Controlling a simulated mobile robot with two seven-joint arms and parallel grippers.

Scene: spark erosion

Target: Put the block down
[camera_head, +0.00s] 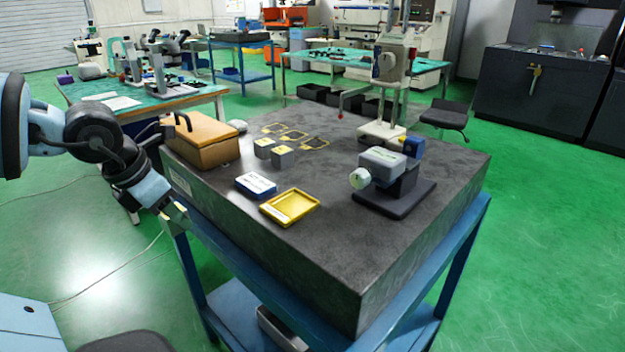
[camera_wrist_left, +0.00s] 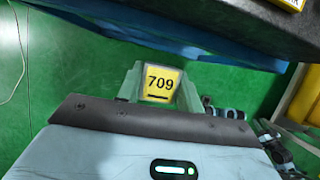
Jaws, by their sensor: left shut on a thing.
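My left gripper (camera_head: 176,214) is at the left, just outside the near-left edge of the dark granite table (camera_head: 330,240). It is shut on a block (camera_wrist_left: 161,85), whose yellow face reads "709" in the left wrist view. That view shows green floor behind the block, so it is held off the table. In the head view the held block is small and hard to make out. My right gripper is not in view.
A yellow tray (camera_head: 290,221) and a blue-white box (camera_head: 256,186) lie near the table's front-left edge. A brown case (camera_head: 202,140) sits at the left corner. A grey instrument (camera_head: 392,182) and a tall stand (camera_head: 382,134) occupy the right. The front of the tabletop is clear.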

